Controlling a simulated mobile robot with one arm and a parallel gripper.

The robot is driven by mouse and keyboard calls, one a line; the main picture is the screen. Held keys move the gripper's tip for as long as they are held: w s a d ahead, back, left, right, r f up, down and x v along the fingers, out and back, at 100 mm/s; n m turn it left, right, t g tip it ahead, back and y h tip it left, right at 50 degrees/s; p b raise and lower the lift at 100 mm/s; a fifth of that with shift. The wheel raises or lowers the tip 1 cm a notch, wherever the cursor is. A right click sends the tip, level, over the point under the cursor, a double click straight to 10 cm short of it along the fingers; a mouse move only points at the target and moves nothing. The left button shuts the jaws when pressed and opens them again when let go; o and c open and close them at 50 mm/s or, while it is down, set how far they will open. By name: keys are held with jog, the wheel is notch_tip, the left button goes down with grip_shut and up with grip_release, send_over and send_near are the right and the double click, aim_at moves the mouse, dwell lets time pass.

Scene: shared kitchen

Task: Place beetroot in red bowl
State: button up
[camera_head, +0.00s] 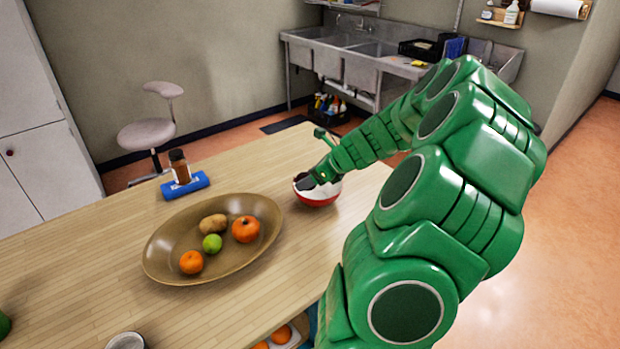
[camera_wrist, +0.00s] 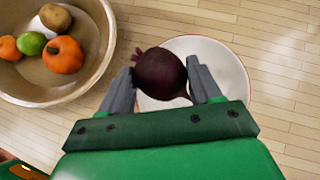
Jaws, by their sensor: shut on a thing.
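A dark purple beetroot (camera_wrist: 161,74) sits between the two fingers of my gripper (camera_wrist: 163,82) in the wrist view. My gripper is shut on it. The bowl (camera_wrist: 212,48), white inside, lies beneath the beetroot in the wrist view. In the head view the red bowl (camera_head: 318,200) stands on the wooden table, with my gripper (camera_head: 308,182) at its rim area and over its opening. The beetroot is hard to make out in the head view. I cannot tell whether the beetroot touches the bowl.
A wide brown bowl (camera_head: 160,262) left of the red bowl holds a potato (camera_head: 213,224), a lime (camera_head: 212,243), a tomato-like orange fruit (camera_head: 245,229) and an orange (camera_head: 191,262).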

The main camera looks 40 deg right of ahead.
jog(key=shift+f, duration=0.6)
jog(key=o, duration=1.1)
